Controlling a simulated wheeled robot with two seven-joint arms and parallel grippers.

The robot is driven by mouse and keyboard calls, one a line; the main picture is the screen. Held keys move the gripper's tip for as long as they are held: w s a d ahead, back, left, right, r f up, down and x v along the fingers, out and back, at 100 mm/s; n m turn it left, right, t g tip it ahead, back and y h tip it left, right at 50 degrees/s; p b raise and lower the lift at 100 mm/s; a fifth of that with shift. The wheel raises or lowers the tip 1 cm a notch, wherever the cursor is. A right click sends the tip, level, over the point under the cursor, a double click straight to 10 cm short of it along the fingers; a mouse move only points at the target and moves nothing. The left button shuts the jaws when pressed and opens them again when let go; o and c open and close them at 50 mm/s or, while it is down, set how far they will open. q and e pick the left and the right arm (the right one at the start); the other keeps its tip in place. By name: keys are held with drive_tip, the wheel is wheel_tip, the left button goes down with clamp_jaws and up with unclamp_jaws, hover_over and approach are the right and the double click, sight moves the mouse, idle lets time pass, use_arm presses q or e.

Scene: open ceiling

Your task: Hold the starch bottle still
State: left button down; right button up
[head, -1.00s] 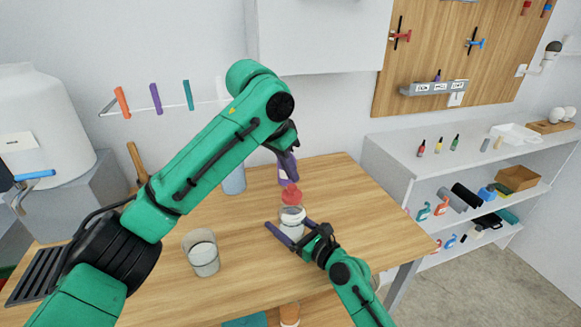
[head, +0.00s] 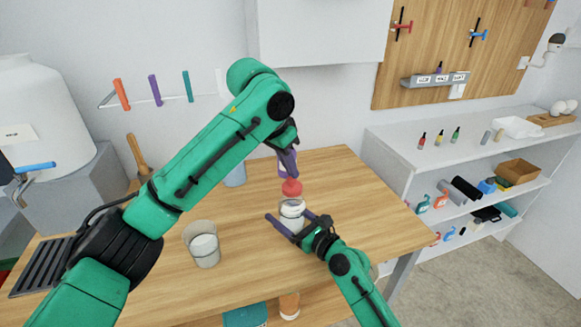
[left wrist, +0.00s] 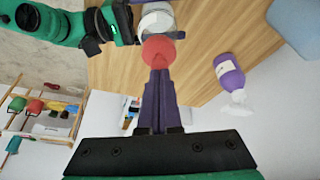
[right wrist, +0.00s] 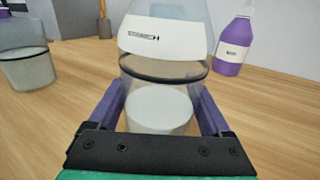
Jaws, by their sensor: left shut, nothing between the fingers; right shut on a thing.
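The starch bottle (head: 292,222) is clear with a white label and a red cap (head: 292,187). It stands upright on the wooden table. My right gripper (head: 288,215) is shut on its body, with one purple finger on each side. In the right wrist view the bottle (right wrist: 165,65) fills the space between the fingers, with white contents low inside. My left gripper (head: 291,172) is shut and empty just above the cap. In the left wrist view its closed fingertips (left wrist: 159,72) are at the edge of the red cap (left wrist: 158,50); I cannot tell whether they touch.
A glass beaker with white contents (head: 203,247) stands to the left on the table. A white shelf unit (head: 400,150) is at the right. The table's right part is clear.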

sight(290, 178)
use_arm(q)
drive_tip(key=shift+r, duration=2.85)
use_arm(e)
drive_tip(key=o, duration=1.3)
